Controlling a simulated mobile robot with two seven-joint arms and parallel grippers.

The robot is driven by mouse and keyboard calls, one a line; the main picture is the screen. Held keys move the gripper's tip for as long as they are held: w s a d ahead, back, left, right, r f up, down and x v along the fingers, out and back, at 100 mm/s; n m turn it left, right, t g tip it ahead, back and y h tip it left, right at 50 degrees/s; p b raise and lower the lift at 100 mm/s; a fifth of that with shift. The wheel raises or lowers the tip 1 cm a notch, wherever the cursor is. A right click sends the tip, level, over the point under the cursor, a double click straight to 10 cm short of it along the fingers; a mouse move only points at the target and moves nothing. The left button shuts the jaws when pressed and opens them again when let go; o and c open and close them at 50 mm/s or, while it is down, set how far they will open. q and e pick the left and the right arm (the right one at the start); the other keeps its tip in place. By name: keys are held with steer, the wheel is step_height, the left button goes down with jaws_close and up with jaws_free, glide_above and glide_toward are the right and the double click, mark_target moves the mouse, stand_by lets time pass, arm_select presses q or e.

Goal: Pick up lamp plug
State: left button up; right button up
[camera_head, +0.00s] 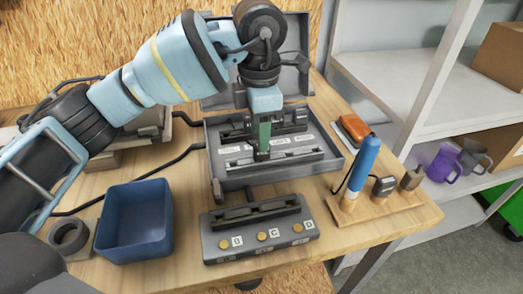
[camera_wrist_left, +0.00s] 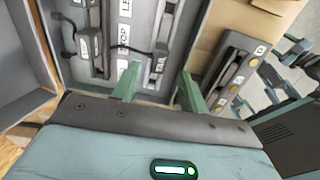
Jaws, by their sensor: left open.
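My left gripper (camera_head: 263,148) reaches down over the open grey case (camera_head: 334,165). The case holds long dark rails with white labels, too small to read surely. A dark plug-like piece (camera_head: 300,116) sits at the case's back right. Dark plug-like parts (camera_wrist_left: 88,44) also show in the left wrist view. I cannot tell which is the lamp plug. Teal parts at the right of the left wrist view (camera_wrist_left: 285,82) may be my right gripper; its jaws are unclear.
A grey block with several round buttons (camera_head: 262,237) stands in front of the case. A blue bin (camera_head: 135,220) and a tape-like ring (camera_head: 70,236) are at left. A wooden holder (camera_head: 378,208) with a blue-handled tool (camera_head: 363,165) is at right, beside an orange-topped device (camera_head: 353,128).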

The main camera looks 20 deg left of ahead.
mark_target(261, 155)
arm_select(q)
steer(key=f, duration=0.5)
steer(key=shift+w+d, duration=0.1)
steer(key=shift+w, duration=0.1)
steer(key=shift+r, duration=0.1)
steer(key=c, duration=0.8)
